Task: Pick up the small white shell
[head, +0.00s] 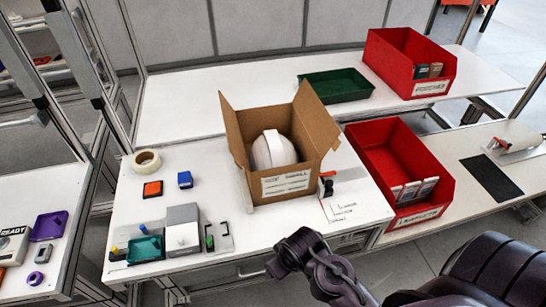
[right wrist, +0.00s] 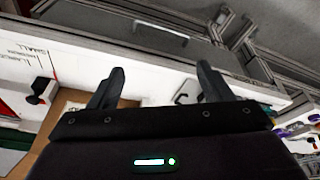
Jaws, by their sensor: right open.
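A white helmet shell (head: 272,150) with a raised ridge sits inside an open cardboard box (head: 285,187) on the workbench in the head view. The box walls hide its lower part. My right arm comes in from the lower right of the head view, in front of the bench and apart from the box. In the right wrist view my right gripper (right wrist: 158,84) is open, with nothing between its two dark fingers. A strip of brown cardboard shows behind it at lower left there; the shell cannot be made out in that view. My left gripper is not in view.
Box flaps stand up around the shell. A red-and-black tool (head: 327,185) lies just right of the box. Red bins (head: 400,215) stand further right, a green tray (head: 335,86) behind. A tape roll (head: 146,161) and small coloured items lie left.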

